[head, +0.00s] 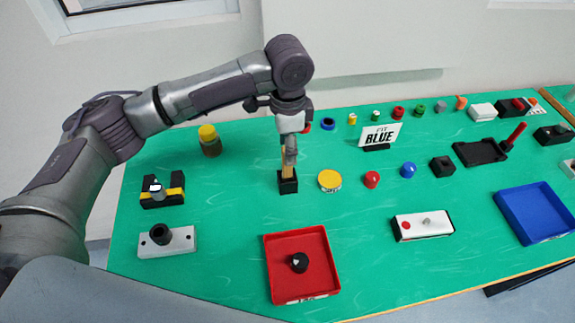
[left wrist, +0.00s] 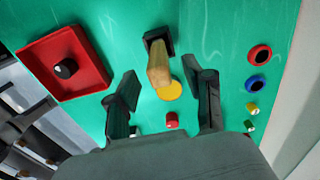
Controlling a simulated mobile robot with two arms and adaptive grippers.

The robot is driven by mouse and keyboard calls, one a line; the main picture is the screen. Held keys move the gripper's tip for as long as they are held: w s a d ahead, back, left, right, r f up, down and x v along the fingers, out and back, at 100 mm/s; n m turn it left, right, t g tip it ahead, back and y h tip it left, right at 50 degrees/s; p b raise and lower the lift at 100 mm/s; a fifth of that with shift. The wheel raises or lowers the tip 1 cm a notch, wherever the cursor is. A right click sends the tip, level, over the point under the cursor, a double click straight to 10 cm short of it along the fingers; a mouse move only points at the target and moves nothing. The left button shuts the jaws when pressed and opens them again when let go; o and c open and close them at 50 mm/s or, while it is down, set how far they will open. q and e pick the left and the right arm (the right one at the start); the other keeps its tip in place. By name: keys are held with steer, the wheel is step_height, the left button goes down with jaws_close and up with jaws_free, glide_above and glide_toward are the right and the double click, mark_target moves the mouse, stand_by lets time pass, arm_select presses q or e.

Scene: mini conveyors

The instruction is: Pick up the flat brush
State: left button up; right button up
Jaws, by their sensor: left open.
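The flat brush appears as a wooden handle (head: 287,173) standing upright in a small black holder (head: 288,186) on the green table. Its bristles are not visible. In the left wrist view the handle (left wrist: 158,66) points toward the camera, and the black holder (left wrist: 156,36) is at its far end. My left gripper (head: 290,153) points down over the handle. In the left wrist view its two fingers (left wrist: 161,80) are spread apart, with the handle's end showing in the gap between them. I cannot tell how deep the handle sits between them. My right gripper is not in view.
A yellow-topped disc (head: 330,180) stands just right of the holder. A red tray (head: 303,262) lies in front, holding a black knob. A jar (head: 210,141) and a black-yellow block (head: 162,191) stand to the left.

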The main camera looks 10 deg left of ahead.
mark_target(287, 169)
arm_select(q)
step_height(287, 169, down, 4)
steer(key=shift+a+f+p, duration=0.1)
steer(key=shift+f+p, duration=0.15)
steer(key=shift+p, duration=0.2)
steer(key=shift+c, duration=0.3)
jaws_close()
